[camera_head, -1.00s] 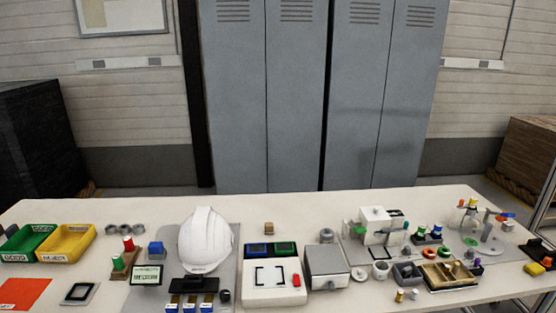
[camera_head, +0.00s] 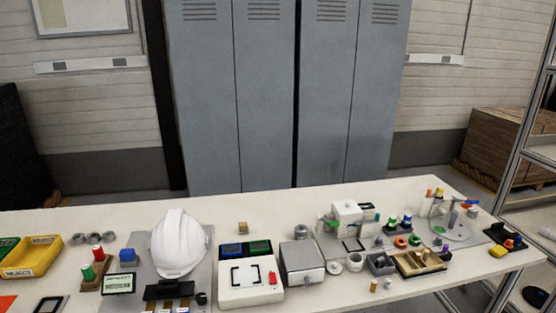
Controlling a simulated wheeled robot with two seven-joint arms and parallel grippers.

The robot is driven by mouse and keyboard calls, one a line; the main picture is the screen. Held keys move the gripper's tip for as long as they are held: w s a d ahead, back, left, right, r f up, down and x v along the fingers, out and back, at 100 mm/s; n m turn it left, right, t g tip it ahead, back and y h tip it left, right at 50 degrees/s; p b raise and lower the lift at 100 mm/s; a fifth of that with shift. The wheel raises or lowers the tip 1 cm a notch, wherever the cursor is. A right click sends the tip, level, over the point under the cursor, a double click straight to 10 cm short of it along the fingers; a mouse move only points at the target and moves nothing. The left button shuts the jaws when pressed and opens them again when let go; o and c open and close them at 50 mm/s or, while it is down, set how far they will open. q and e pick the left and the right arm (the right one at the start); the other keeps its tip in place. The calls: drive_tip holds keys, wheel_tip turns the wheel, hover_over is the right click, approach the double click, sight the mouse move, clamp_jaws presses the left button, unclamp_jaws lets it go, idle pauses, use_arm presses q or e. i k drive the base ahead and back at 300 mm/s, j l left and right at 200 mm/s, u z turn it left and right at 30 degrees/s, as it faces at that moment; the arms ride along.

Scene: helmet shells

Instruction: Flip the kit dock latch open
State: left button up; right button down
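What looks like the kit dock (camera_head: 250,293) is a white box near the front middle of the table. Its top carries black corner marks around an empty square, with blue and green panels along the back. A small red piece (camera_head: 272,277), which looks like the latch, stands at the right side of its top. I cannot tell the latch's exact position at this size. Neither of my grippers is in view.
A white helmet shell (camera_head: 178,243) stands left of the dock. A grey box (camera_head: 302,263) sits close on its right. Yellow (camera_head: 35,257) and green bins are at far left; small parts and fixtures crowd the right. The back strip of table (camera_head: 270,208) is mostly clear.

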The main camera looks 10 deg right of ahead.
sight(445, 248)
drive_tip(key=z, duration=1.25)
drive_tip(key=i+z, duration=0.45)
drive_tip(key=i+j+z, duration=0.15)
drive_tip(key=i+z, duration=0.35)
drive_tip(key=k, duration=0.1)
